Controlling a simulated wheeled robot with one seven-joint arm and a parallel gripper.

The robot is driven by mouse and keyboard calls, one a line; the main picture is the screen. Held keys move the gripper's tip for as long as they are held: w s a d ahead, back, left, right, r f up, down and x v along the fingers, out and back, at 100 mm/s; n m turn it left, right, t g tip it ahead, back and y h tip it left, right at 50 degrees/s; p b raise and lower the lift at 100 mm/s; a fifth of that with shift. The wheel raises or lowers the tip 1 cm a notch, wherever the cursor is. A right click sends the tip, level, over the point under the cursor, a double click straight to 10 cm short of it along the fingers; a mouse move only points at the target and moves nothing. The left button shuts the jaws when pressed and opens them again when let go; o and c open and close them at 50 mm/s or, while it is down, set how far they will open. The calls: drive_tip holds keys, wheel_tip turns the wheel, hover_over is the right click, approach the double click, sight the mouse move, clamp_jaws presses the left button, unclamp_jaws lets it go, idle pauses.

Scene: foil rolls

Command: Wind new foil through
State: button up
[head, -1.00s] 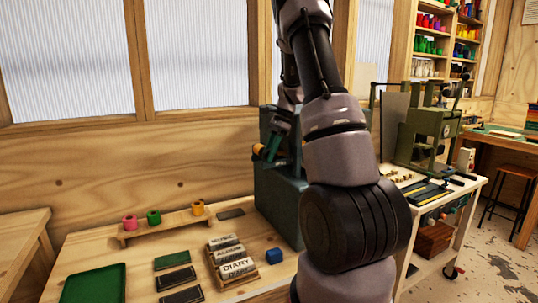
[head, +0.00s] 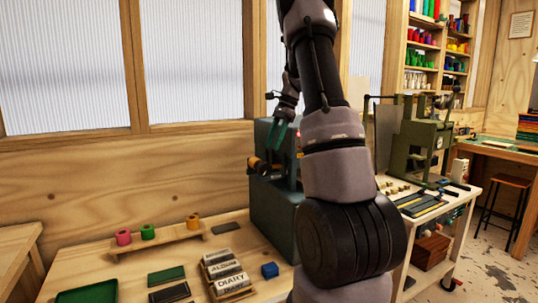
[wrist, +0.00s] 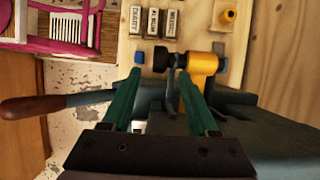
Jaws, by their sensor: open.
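My gripper (head: 276,134) is open, its green fingers pointing down above the left side of the dark teal machine (head: 272,212). A gold foil roll (head: 257,164) sticks out from the machine's side below the fingers. In the wrist view, the gold roll (wrist: 204,63) lies just beyond the fingertips of my gripper (wrist: 158,76), with a black knob (wrist: 160,59) beside it. Nothing visible is gripped. A pink roll (head: 123,237), a green roll (head: 148,232) and a yellow roll (head: 193,222) stand on a wooden rack. My arm hides the machine's right part.
On the bench are a green tray (head: 88,292), dark plates, several labelled blocks (head: 232,282) and a blue cube (head: 269,270). A wooden-handled lever (wrist: 25,105) sticks out at left in the wrist view. An olive press (head: 420,145) stands on a cart at right.

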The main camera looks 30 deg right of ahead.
drive_tip(key=shift+d+r, duration=0.2)
drive_tip(key=shift+r, duration=0.3)
drive_tip(key=shift+a, duration=0.1)
drive_tip(key=g+h, duration=0.1)
drive_tip(key=h, duration=0.3)
hover_over(264, 163)
drive_tip(key=shift+s+f, duration=0.25)
drive_tip(key=shift+f, duration=0.35)
drive_tip(key=a+r+t+h, duration=0.1)
drive_tip(key=a+r+h, duration=0.1)
drive_tip(key=a+h, duration=0.25)
drive_tip(key=shift+h, duration=0.25)
drive_tip(key=x, duration=1)
drive_tip(key=shift+w+d+f, duration=0.15)
drive_tip(key=shift+w+d, duration=0.25)
drive_tip(key=shift+d, duration=0.05)
clamp_jaws()
